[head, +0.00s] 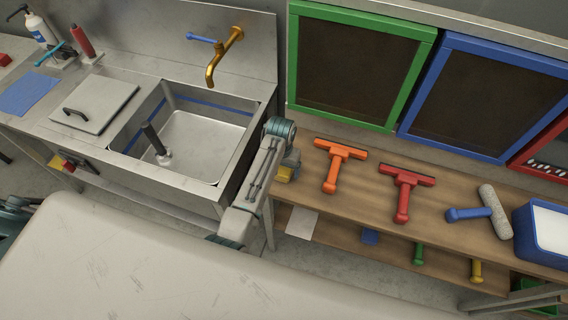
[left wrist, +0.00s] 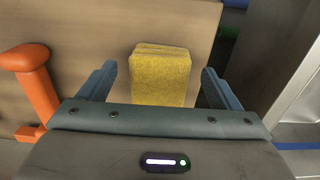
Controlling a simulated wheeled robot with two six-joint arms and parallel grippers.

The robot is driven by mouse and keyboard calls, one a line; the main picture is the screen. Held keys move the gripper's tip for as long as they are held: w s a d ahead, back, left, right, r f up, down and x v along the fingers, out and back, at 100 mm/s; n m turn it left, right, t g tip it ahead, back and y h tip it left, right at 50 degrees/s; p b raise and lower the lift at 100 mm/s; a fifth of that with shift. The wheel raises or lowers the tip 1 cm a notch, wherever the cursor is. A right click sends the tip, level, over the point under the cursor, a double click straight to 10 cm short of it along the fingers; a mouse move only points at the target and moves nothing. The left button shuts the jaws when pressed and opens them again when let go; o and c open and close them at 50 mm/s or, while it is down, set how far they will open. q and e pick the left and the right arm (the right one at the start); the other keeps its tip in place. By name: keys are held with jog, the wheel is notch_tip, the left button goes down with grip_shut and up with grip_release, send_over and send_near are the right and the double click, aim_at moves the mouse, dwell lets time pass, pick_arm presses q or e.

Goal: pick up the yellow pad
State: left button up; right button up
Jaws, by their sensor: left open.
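The yellow pad (left wrist: 160,78) is a small block with a rough, sponge-like surface. It lies on the wooden bench top (left wrist: 88,22), near the bench's left end in the head view, where the pad (head: 284,174) is partly hidden by my left gripper (head: 290,160). In the left wrist view my left gripper (left wrist: 160,82) is open, with one blue-grey finger on each side of the pad. Gaps show between the pad and both fingers. The pad's near end is hidden behind the gripper body. My right gripper does not show.
An orange squeegee (head: 337,162), a red squeegee (head: 404,189), a paint roller (head: 493,211) and a blue tub (head: 545,236) are on the bench. The sink counter (head: 240,177) stands left of it. Green (head: 427,65) and blue (head: 478,46) frames stand behind.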

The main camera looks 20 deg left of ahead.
pick_arm(q)
jog(key=shift+f, duration=1.15)
jog(key=c, duration=1.1)
jog(key=shift+o, duration=0.2)
jog(key=shift+w+r, duration=0.15)
jog(key=shift+r, duration=0.05)
